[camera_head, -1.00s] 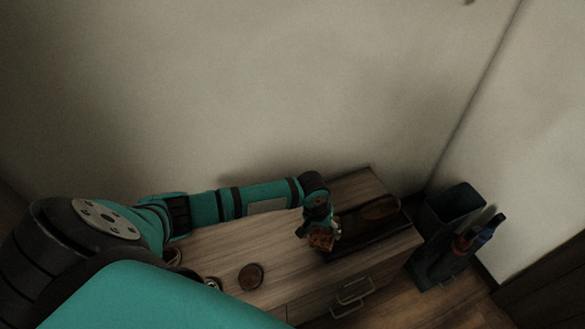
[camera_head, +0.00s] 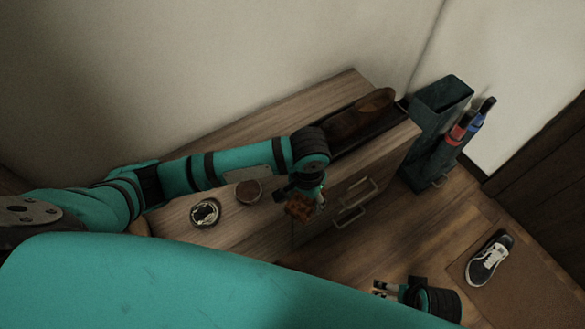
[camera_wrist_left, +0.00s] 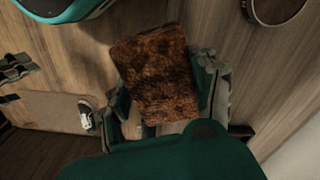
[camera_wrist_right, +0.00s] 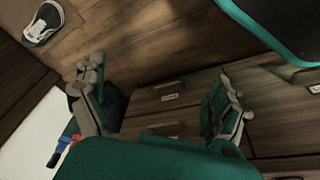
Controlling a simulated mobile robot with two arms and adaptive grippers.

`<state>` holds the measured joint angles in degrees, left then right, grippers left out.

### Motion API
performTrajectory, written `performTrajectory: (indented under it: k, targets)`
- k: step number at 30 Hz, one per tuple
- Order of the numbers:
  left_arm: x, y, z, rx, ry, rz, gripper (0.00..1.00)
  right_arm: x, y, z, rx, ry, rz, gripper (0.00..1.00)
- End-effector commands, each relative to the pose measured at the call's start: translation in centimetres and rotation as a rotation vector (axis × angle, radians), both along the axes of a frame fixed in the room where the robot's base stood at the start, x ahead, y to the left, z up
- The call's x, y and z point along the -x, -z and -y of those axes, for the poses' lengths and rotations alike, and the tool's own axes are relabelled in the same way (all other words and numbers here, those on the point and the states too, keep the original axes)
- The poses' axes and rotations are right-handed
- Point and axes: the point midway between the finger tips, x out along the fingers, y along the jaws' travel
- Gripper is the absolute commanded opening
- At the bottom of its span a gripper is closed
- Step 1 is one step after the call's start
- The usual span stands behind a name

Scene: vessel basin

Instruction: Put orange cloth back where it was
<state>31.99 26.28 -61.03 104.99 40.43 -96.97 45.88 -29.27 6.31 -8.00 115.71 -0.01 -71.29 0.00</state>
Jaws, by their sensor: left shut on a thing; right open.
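The orange cloth (camera_head: 300,207) is a folded, mottled orange-brown piece. My left gripper (camera_head: 306,198) is shut on it and holds it near the front edge of the wooden cabinet (camera_head: 240,137). In the left wrist view the cloth (camera_wrist_left: 158,75) fills the space between the fingers of my left gripper (camera_wrist_left: 165,100). My right gripper (camera_head: 382,289) is low at the bottom right, over the floor in front of the cabinet. In the right wrist view my right gripper (camera_wrist_right: 160,100) is open and empty, with drawer fronts beyond it.
A dark tray (camera_head: 372,132) with a brown object lies at the cabinet's right end. A round brown item (camera_head: 249,191) and a small round dish (camera_head: 205,212) stand on the top. A dark bin (camera_head: 440,98) with bottles stands right. A sneaker (camera_head: 489,259) lies on the mat (camera_head: 535,280).

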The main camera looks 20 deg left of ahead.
Motion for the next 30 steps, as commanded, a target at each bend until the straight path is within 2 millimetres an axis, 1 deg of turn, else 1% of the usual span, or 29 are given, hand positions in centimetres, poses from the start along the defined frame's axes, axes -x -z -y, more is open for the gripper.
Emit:
performTrajectory:
  k: [1,6,9,13,15,20,22,24,27,30]
  targets:
    - [-1.5,0.4,-0.8,-0.003,-0.006,0.004,0.35,-0.1,-0.9,0.0,-0.001,0.001,0.011,0.99]
    - [-5.6,0.9,-2.9,-0.002,-0.008,0.004,0.35,0.2,-5.0,0.1,-0.002,0.004,0.033,0.99]
    - [-7.8,1.1,-4.1,-0.002,-0.007,0.003,0.35,0.7,-7.5,0.2,-0.002,0.005,0.045,0.99]
    - [-9.9,1.2,-5.1,0.000,-0.005,0.002,0.35,1.4,-9.9,0.4,-0.003,0.008,0.056,0.99]
    - [-10.6,1.3,-5.5,0.000,-0.004,0.000,0.35,1.5,-9.7,0.4,-0.002,0.008,0.053,0.99]
    - [-11.4,1.3,-5.9,0.000,-0.004,0.000,0.35,1.6,-9.8,0.4,-0.003,0.008,0.055,0.99]
    - [-12.0,1.4,-6.2,0.000,-0.004,0.001,0.35,1.6,-9.8,0.4,-0.003,0.008,0.056,0.99]
    - [-11.8,2.8,-6.2,-0.001,-0.002,-0.002,0.35,1.6,-9.1,0.4,-0.002,0.008,0.056,0.99]
    - [-11.8,4.4,-6.2,-0.001,-0.002,-0.002,0.35,1.4,-8.4,0.3,-0.004,0.007,0.064,0.99]
    - [-11.8,4.9,-6.2,0.000,-0.002,0.000,0.35,0.9,-8.4,0.2,-0.008,0.006,0.087,0.99]
